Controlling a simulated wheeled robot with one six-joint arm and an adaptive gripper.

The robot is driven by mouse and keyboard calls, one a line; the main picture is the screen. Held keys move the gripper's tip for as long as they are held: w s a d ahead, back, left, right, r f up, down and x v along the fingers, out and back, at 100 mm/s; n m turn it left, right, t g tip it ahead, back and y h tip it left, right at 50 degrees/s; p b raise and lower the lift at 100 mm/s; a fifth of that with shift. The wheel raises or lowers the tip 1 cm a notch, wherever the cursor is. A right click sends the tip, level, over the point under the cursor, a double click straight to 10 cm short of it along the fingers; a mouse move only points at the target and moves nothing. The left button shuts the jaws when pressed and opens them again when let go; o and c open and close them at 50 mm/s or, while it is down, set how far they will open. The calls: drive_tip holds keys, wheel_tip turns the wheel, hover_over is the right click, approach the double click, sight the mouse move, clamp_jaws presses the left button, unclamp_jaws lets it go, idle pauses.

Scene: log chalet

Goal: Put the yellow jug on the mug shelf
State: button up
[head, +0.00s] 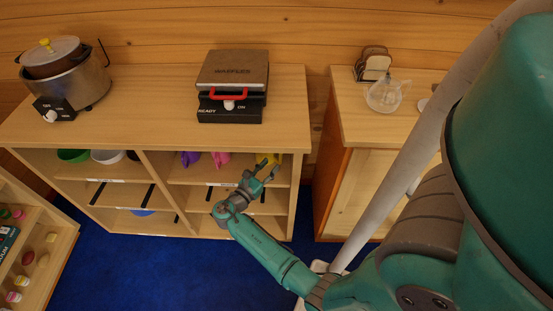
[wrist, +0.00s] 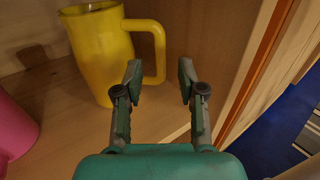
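The yellow jug (head: 265,158) stands upright in the upper right compartment of the wooden shelf unit (head: 300,165). In the wrist view the jug (wrist: 100,55) fills the upper left, its handle towards my gripper. My gripper (wrist: 160,75) is open and empty. Its fingertips are on either side of the lower part of the handle in the picture; I cannot tell whether they touch it. In the head view my gripper (head: 266,170) reaches into the compartment opening and partly hides the jug. Small shelf labels show, but I cannot read which one is the mug shelf.
Purple (head: 190,158) and pink (head: 221,159) items stand left of the jug; the pink one (wrist: 14,128) is close in the wrist view. Green (head: 73,155) and white (head: 107,156) bowls are in the left compartment. A waffle maker (head: 232,85) and a pot (head: 67,75) stand on top.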

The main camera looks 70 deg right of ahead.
drive_tip(key=s+a+f+m+t+y, duration=0.1)
drive_tip(key=s+a+f+t+y, duration=0.4)
drive_tip(key=a, duration=0.3)
drive_tip(key=s+a+f+t+y, duration=0.3)
drive_tip(key=s+a+f+t, duration=0.1)
drive_tip(key=a+f, duration=0.45)
drive_tip(key=s+a+r+m+t+y, duration=0.4)
drive_tip(key=s+a, duration=0.3)
drive_tip(key=a, duration=0.4)
drive_tip(key=s+a+r+m+t+y, duration=0.1)
drive_tip(key=s+a+r+m+y, duration=0.1)
drive_tip(key=r, duration=0.6)
drive_tip(key=s+a+r+m+t+y, duration=0.1)
drive_tip(key=s+a+r+m+t, duration=0.1)
drive_tip(key=r+m, duration=0.3)
drive_tip(key=s+a+r+m+t+y, duration=0.2)
drive_tip(key=s+a+r+m, duration=0.1)
drive_tip(key=r, duration=0.9)
drive_tip(key=shift+s+a+r+m+y, duration=0.15)
drive_tip(key=shift+s+a+m+y, duration=0.15)
drive_tip(key=shift+s+a, duration=0.1)
